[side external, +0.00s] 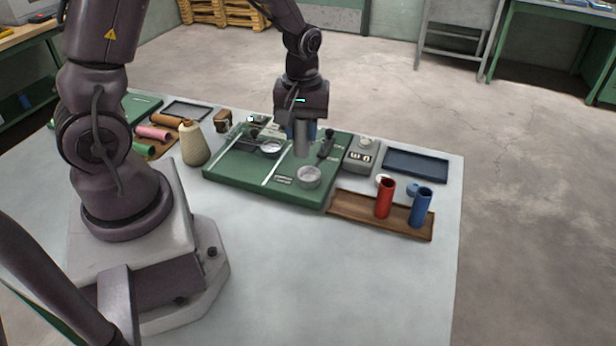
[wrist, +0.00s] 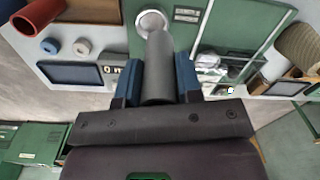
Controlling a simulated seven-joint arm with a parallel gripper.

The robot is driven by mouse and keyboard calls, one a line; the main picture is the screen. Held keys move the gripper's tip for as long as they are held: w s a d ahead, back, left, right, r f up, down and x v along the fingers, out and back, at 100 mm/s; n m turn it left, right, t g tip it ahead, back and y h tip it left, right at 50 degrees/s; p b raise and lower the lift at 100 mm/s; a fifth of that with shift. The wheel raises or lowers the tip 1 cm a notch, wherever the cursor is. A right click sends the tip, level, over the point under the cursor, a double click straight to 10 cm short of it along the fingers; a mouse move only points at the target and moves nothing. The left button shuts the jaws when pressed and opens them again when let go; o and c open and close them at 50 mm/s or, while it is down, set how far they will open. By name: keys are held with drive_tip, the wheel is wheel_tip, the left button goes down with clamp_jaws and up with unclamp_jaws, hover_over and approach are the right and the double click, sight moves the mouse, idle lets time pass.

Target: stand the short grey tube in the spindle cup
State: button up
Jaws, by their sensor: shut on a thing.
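The short grey tube (side external: 302,142) is upright between the blue fingers of my gripper (side external: 303,131), which is shut on it. In the wrist view the tube (wrist: 158,68) shows between both blue fingers (wrist: 158,85). A round metal cup (side external: 309,177), which looks like the spindle cup, stands at the front of the green board (side external: 245,183). In the side view the tube's lower end is above the cup, with a small gap. In the wrist view the tube's end covers part of the cup's near rim (wrist: 151,14).
A second round metal dish (side external: 270,148) is on the board further left. A wooden tray (side external: 350,208) at right bears a red tube (side external: 385,198) and a blue tube (side external: 421,207). A grey counter box (side external: 362,155) and a dark blue tray (side external: 416,163) lie behind. A thread cone (side external: 193,145) stands left.

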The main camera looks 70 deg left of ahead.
sight(308, 141)
drive_tip(key=shift+w+a+m, duration=0.1)
drive_tip(key=shift+w+m, duration=0.2)
drive_tip(key=shift+w, duration=0.45)
wheel_tip(308, 141, down, 4)
drive_tip(key=shift+r, duration=0.25)
drive_tip(key=shift+f, duration=2)
drive_tip(key=o, duration=0.9)
drive_tip(key=shift+f, duration=0.15)
